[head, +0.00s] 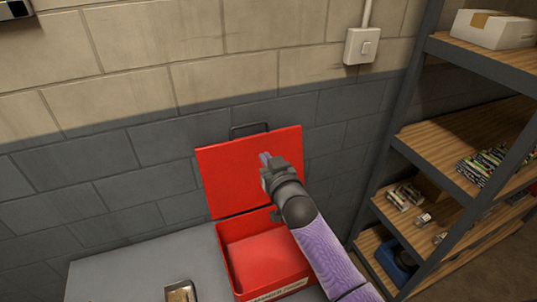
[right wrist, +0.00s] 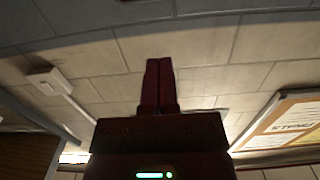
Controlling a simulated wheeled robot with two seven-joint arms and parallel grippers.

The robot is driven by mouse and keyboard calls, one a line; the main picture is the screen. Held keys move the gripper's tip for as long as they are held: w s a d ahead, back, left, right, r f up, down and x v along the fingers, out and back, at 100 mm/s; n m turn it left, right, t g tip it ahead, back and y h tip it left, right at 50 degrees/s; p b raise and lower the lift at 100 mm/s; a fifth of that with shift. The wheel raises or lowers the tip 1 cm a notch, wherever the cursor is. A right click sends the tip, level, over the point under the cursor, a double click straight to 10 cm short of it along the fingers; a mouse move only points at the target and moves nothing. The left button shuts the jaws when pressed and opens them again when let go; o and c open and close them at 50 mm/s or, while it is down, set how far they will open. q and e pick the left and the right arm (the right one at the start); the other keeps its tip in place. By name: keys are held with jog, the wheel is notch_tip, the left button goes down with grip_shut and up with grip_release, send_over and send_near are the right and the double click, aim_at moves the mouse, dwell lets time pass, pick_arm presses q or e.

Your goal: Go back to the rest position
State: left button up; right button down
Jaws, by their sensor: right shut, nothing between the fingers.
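My right gripper (head: 265,159) is in the head view, raised in front of the open lid of a red case. Its arm comes in from the lower right. In the right wrist view the two fingers (right wrist: 159,85) are together with nothing between them, pointing toward the wall. My left gripper is in neither view.
The red case (head: 232,254) stands open on a grey table (head: 135,272) against the block wall. A shelf unit (head: 466,62) with boxes and small packs stands at the right. The table's left part is clear.

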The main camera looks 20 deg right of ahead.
jog(key=s+a+f+n+g, duration=0.15)
jog(key=s+f+g, duration=0.3)
jog(key=s, duration=0.65)
jog(key=s+a+f+g+y, duration=0.1)
jog(key=s+a+f+g, duration=0.3)
jog(key=s, duration=0.6)
jog(key=s+a+f+n+g, duration=0.1)
jog(key=s+a+f+g, duration=0.15)
jog(key=s+g, duration=0.6)
jog(key=s+d+f+t+b, duration=0.1)
jog(key=s+f+b, duration=0.1)
jog(key=f, duration=0.8)
jog(key=s+f+b, duration=0.2)
jog(key=s+f, duration=0.1)
jog(key=f, duration=0.8)
jog(key=s+d+f+g+b, duration=0.1)
jog(key=s+d+f+b, duration=0.1)
jog(key=s+f, duration=1.1)
jog(key=shift+d+f+n, duration=0.3)
jog(key=shift+d+n, duration=0.05)
jog(key=shift+d, duration=0.3)
jog(key=shift+s, duration=0.1)
